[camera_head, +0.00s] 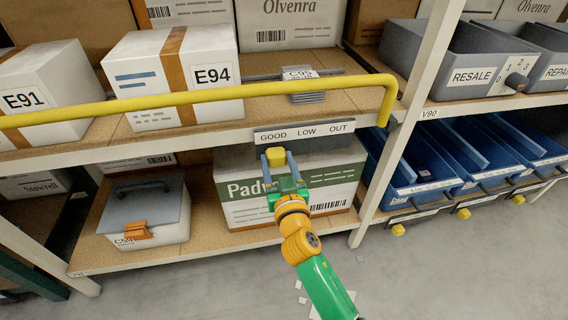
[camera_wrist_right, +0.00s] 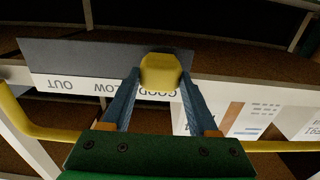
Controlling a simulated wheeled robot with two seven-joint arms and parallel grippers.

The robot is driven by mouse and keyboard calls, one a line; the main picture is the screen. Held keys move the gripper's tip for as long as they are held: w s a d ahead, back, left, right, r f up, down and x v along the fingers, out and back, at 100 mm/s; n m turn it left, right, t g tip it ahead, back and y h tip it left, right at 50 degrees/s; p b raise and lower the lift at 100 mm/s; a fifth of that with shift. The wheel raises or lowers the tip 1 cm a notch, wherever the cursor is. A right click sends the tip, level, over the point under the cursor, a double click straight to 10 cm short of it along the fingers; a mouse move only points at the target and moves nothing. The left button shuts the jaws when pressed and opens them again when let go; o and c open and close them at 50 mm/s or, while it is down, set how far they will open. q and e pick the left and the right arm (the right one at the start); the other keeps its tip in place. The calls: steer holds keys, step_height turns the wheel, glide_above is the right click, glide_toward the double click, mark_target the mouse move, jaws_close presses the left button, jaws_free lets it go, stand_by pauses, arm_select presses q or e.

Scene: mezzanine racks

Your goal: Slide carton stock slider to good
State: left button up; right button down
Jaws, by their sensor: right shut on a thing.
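The stock slider is a dark grey plate (camera_head: 339,131) on the shelf front edge, with a white strip marked GOOD, LOW and OUT from left to right. Its yellow knob (camera_head: 276,155) sits below the word GOOD. My right gripper (camera_head: 277,158) is shut on the knob, one blue finger at each side. In the right wrist view the plate (camera_wrist_right: 85,58) appears upside down, and the knob (camera_wrist_right: 160,74) is between the fingertips (camera_wrist_right: 160,80), partly covering GOOD. The carton marked Padw (camera_head: 241,209) stands on the shelf below, partly hidden by my gripper. My left gripper is not in view.
A yellow rail (camera_head: 180,100) runs along the shelf above the slider. A grey-lidded case (camera_head: 145,208) stands on the lower shelf at left. A white rack upright (camera_head: 388,170) and blue bins (camera_head: 400,165) are at right.

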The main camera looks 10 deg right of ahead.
steer(key=shift+a, duration=0.25)
steer(key=shift+d, duration=0.1)
steer(key=c, duration=0.5)
jaws_free()
steer(key=o, duration=0.3)
steer(key=shift+a, duration=0.2)
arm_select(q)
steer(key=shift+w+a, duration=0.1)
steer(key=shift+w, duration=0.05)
arm_select(e)
steer(key=shift+o, duration=0.2)
steer(key=shift+d, duration=0.1)
